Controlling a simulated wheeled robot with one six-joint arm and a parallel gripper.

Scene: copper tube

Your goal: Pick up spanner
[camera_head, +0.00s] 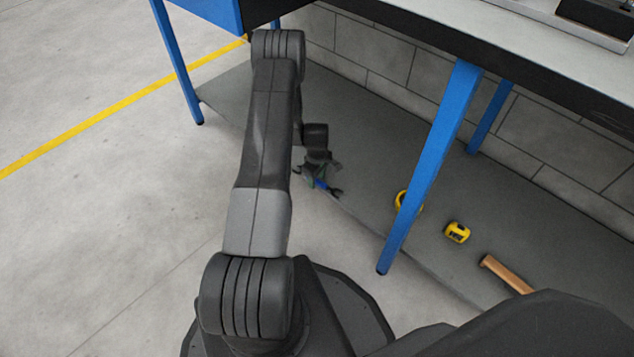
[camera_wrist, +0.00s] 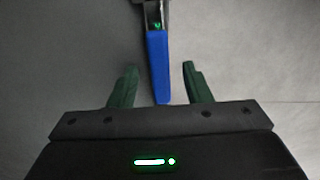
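The spanner has a blue handle (camera_wrist: 157,62) and a grey metal part at the top edge of the wrist view, where it is cut off. In the wrist view my gripper (camera_wrist: 160,70) is open, with one green finger on each side of the handle. I cannot tell the remaining height.
A blue bench leg (camera_head: 430,165) stands right of my gripper. The workbench top (camera_head: 480,32) overhangs behind. Open concrete floor (camera_head: 110,210) is at left.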

